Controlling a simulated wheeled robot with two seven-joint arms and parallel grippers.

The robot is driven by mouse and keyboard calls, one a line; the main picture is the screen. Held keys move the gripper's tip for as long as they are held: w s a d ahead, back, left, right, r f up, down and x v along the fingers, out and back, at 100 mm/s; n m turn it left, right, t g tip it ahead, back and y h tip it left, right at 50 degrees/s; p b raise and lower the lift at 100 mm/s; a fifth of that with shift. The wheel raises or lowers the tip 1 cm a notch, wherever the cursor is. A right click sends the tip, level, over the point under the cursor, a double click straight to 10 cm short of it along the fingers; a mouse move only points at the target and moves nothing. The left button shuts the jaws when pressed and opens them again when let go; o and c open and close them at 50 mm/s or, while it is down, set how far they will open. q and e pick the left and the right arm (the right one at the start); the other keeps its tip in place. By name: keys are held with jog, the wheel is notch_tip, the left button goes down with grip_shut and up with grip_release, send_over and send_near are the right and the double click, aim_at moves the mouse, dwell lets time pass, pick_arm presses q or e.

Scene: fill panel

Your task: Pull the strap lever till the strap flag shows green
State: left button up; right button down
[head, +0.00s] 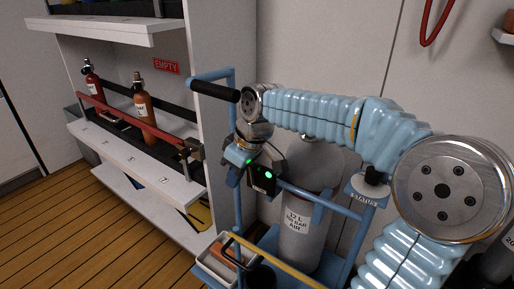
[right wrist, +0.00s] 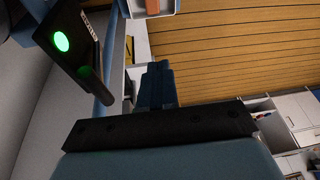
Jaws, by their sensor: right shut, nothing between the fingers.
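My right gripper (head: 233,174) hangs from my sleeved arm beside the blue cylinder trolley, left of a black box (head: 268,181) with a lit green disc. In the right wrist view the box (right wrist: 84,28) shows its round green disc (right wrist: 61,41) at upper left. A short dark bar (right wrist: 94,88), perhaps the strap lever, sticks out below the box. My fingers (right wrist: 157,80) are shut with nothing between them, apart from the bar. The strap itself is not clearly visible; my wrist hides part of the trolley. My left gripper is out of view.
A grey cylinder (head: 297,232) labelled 12 L air stands in the trolley (head: 239,215). The trolley's black handle (head: 215,90) juts left. A white shelf (head: 140,158) at left holds two bottles behind a red bar (head: 128,121). Wooden floor (head: 60,235) is clear at lower left.

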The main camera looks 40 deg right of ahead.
dwell(0.3)
jog(key=p+v, duration=0.1)
jog(key=v, duration=0.6)
jog(key=shift+r, duration=0.25)
jog(key=shift+s, duration=0.1)
